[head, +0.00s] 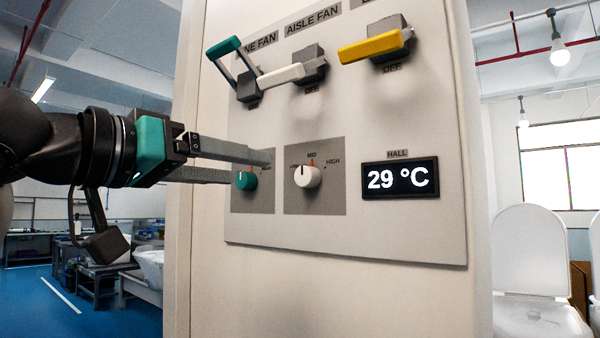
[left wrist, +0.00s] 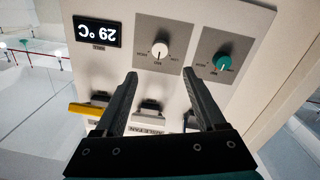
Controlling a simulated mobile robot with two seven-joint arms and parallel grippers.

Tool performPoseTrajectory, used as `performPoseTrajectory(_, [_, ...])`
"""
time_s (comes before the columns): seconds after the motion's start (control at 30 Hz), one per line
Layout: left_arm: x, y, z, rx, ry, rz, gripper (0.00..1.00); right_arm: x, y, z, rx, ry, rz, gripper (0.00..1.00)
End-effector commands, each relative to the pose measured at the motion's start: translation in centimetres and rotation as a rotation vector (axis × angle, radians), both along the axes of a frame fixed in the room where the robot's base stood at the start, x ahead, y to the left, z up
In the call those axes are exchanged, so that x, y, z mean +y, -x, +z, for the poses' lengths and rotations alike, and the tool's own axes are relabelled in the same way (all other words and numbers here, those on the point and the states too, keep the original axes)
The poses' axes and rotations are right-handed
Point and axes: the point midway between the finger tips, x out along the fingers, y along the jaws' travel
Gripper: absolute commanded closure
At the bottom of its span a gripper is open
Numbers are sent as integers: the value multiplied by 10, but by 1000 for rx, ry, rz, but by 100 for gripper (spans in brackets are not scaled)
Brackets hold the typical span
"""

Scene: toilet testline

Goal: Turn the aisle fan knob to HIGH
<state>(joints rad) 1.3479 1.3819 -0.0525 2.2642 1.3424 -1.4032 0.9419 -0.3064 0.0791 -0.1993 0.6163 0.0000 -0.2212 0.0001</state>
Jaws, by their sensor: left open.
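The aisle fan knob is the white round knob (head: 307,176) on a grey square plate marked LOW, MID and HIGH, below the AISLE FAN label. A red mark shows above it near MID. It also shows upside down in the left wrist view (left wrist: 159,50), beyond the gap between my fingers. My left gripper (head: 250,166) is open and empty. In the head view its fingers reach in from the left, in front of the teal knob's plate. In the left wrist view the gripper (left wrist: 160,74) looks apart from the white knob. My right gripper is not in view.
A teal knob (head: 245,180) sits left of the white one. Above are a teal lever (head: 223,47), a white lever (head: 281,75) and a yellow lever (head: 371,47), which stick out from the panel (head: 340,225). A display (head: 400,179) at right reads 29 °C.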

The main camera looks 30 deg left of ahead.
Motion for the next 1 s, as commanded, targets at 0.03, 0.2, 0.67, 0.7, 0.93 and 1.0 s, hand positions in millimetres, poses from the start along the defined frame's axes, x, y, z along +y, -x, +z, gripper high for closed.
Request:
performPoseTrajectory(0.03, [-2,-12,1,5,1,-5,28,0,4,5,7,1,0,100])
performPoseTrajectory(0.2, [-7,-50,1,5,1,-4,28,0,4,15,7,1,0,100])
performPoseTrajectory(0.67, [-14,-118,1,2,0,-1,28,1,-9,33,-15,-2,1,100])
performPoseTrajectory(0.7, [-15,-119,0,1,0,-2,28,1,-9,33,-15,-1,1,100])
performPoseTrajectory(0.93, [-15,-121,0,2,-1,-1,28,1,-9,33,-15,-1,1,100])
performPoseTrajectory(1.0, [-15,-121,0,2,-1,-1,28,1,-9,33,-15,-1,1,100])
